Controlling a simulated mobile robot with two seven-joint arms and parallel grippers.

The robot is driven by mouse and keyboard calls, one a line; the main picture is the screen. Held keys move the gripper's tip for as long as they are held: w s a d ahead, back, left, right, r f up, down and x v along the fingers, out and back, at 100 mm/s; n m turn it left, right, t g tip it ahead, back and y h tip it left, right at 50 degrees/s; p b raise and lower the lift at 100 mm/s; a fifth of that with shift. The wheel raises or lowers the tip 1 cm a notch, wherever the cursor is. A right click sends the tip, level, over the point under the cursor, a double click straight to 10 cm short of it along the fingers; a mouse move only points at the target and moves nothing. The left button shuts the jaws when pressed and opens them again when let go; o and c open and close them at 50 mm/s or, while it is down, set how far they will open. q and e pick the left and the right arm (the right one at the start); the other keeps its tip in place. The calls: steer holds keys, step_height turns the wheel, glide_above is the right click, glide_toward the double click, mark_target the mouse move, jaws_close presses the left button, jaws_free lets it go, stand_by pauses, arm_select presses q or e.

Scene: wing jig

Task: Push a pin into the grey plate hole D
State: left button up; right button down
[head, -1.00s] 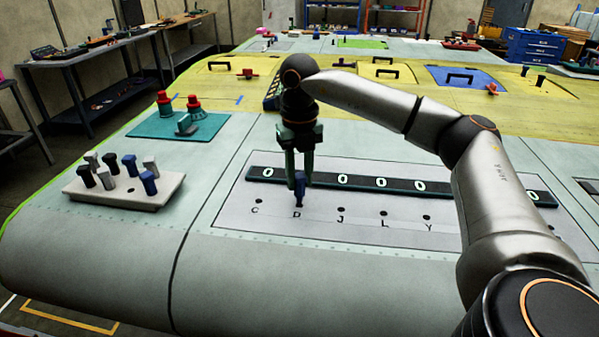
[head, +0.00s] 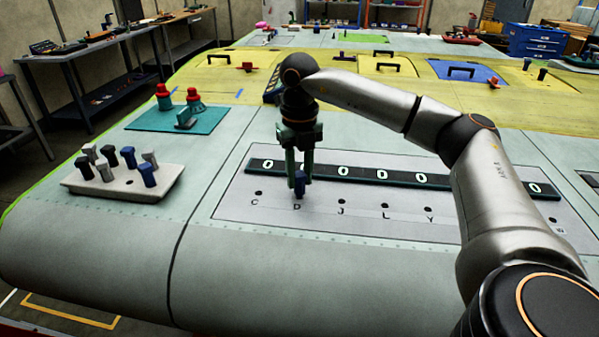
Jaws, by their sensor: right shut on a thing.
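The grey plate (head: 262,221) lies on the wing surface with a row of small dark holes lettered C, D, J, L, Y and on to the right. My right gripper (head: 299,181) points down over the place marked D. It is shut on a blue pin (head: 299,186), which stands upright right behind the letter D. The white pin block (head: 122,192) at the left holds several grey, black and blue pins. My left gripper is not in view.
A dark strip with white zeros (head: 342,172) runs along the plate behind the holes. A teal mat (head: 150,121) with red-topped items lies at the back left. Yellow panels (head: 330,66) with handles lie farther back. The wing surface in front of the plate is clear.

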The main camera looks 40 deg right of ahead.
steer(key=shift+f, duration=0.55)
steer(key=c, duration=0.5)
jaws_free()
steer(key=shift+c, duration=0.2)
step_height(320, 180, up, 8)
steer(key=shift+f+b, duration=0.25)
steer(key=shift+b, duration=0.25)
step_height(320, 180, up, 5)
steer(key=shift+r+p, duration=0.1)
steer(key=shift+p, duration=0.95)
step_height(320, 180, up, 7)
